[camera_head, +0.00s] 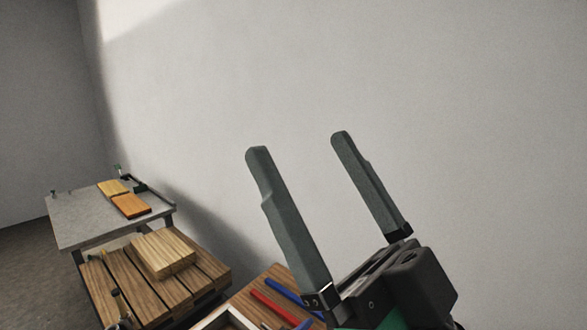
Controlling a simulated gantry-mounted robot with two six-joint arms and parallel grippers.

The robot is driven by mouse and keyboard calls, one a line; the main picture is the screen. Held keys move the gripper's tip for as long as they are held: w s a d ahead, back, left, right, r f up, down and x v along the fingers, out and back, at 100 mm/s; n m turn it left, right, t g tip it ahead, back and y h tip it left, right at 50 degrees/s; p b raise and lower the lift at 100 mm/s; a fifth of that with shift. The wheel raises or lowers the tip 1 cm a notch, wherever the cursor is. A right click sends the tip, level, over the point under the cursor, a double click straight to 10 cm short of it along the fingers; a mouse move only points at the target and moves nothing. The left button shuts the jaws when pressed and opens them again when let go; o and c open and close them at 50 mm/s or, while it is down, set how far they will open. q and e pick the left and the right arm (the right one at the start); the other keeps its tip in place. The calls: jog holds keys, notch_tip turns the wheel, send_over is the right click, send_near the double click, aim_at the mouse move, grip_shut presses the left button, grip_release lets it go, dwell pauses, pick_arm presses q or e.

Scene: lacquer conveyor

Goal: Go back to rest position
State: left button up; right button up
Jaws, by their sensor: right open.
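My right gripper (298,142) is large in the foreground at the centre right of the head view. Its two grey fingers point up and stand wide apart. Only the bare wall shows between them, so it is open and empty. The fingers are raised in front of the pale wall, above the near wooden table. My left gripper is not in view.
A wooden table (257,285) at the bottom holds red (272,308) and blue (292,295) sticks and a pale-rimmed tray. A slatted pallet (143,296) carries stacked boards (163,252). A grey table (85,219) behind holds a yellow (114,188) and an orange board (131,206).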

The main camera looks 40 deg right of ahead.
notch_tip(320, 180, up, 32)
jog(key=p, duration=3.1)
jog(key=shift+f, duration=0.15)
